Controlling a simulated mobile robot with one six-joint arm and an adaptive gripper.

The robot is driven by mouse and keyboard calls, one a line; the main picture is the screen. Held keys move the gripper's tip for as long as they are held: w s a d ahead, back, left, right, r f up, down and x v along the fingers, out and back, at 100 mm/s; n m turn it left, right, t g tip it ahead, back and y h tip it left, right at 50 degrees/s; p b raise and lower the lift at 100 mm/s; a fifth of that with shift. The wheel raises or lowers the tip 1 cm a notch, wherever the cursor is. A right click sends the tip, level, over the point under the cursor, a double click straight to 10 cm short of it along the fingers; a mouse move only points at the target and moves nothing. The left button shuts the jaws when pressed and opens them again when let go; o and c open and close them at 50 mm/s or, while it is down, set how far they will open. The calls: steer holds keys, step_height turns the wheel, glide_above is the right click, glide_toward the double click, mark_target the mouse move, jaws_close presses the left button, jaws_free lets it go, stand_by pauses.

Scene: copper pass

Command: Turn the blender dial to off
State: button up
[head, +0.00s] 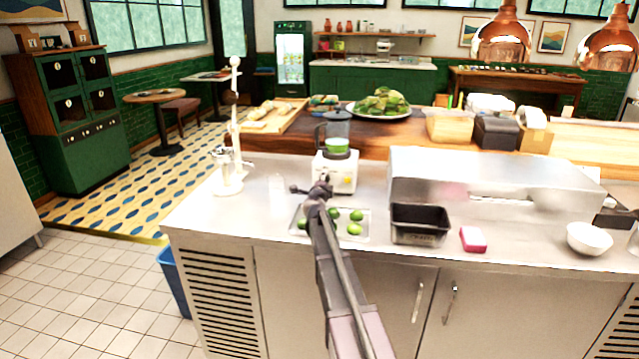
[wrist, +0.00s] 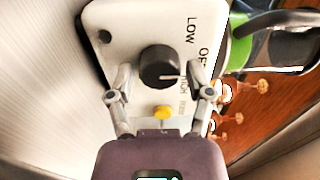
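The blender (head: 336,172) stands on the steel counter in the head view, with a white base and a dark jar holding something green. Its dial (wrist: 159,66) is a round black knob on the white panel in the wrist view. The dial's white mark points right in the picture, towards the partly hidden HIGH label. LOW and OFF are printed further up. A yellow button (wrist: 162,112) sits below the dial. My gripper (wrist: 161,92) is open, its fingers on either side of the dial's lower part. Contact with the dial is unclear. In the head view my gripper (head: 318,190) is in front of the blender base.
A tray with limes (head: 355,229) lies below my arm. A black bin (head: 419,224), a pink sponge (head: 473,239) and a white bowl (head: 589,238) are to the right. A white stand (head: 229,178) is to the left. A long steel box (head: 490,180) sits right of the blender.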

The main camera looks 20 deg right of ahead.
steer(key=shift+a, duration=0.15)
steer(key=shift+s+a, duration=0.1)
steer(key=shift+s, duration=0.05)
steer(key=v, duration=1.1)
steer(key=shift+s+a, duration=0.2)
steer(key=shift+s, duration=0.05)
stand_by(0.5)
